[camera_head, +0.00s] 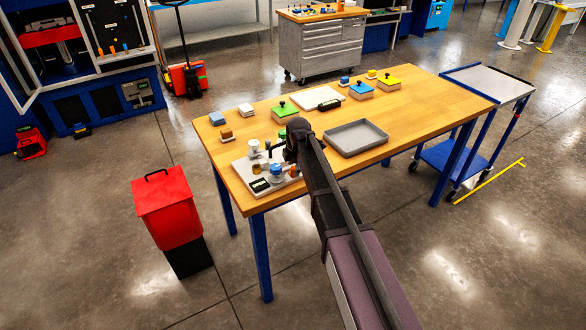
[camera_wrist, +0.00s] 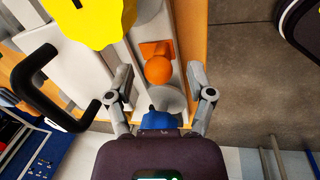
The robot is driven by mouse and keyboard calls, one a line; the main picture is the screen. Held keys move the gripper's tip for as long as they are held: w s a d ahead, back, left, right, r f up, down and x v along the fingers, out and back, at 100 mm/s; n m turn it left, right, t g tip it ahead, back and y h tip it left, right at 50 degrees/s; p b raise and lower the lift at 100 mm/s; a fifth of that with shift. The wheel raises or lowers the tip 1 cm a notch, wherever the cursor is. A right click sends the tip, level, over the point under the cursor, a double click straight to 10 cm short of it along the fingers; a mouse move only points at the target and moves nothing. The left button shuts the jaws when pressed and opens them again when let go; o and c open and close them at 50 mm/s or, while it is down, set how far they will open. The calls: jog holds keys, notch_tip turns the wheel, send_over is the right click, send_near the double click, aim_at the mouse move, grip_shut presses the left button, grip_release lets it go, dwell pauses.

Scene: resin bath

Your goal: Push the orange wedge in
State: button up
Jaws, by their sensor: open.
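The orange wedge (camera_wrist: 155,50) shows in the wrist view as a flat orange piece with a round orange knob (camera_wrist: 158,70) at its near end. My gripper (camera_wrist: 158,78) is open, with one finger on each side of the knob in the picture; I cannot tell whether either touches it. A blue part (camera_wrist: 157,120) and a grey round piece are nearer the palm. In the head view, my gripper (camera_head: 278,150) is over the grey-white board (camera_head: 243,170), and a small orange patch (camera_head: 294,172) shows beside my arm. The wedge's slot is not clear.
The board stands at the left front end of the wooden table (camera_head: 420,105), with a blue-topped part (camera_head: 277,171) and several small fittings. A grey tray (camera_head: 356,137) lies to the right. A yellow part (camera_wrist: 95,20) and a black curved handle (camera_wrist: 35,85) show left in the wrist view.

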grip_shut()
jog(key=shift+w+a, duration=0.5)
jog(key=shift+w, duration=0.2)
grip_release()
jog(key=shift+r, duration=0.2)
dwell(0.5)
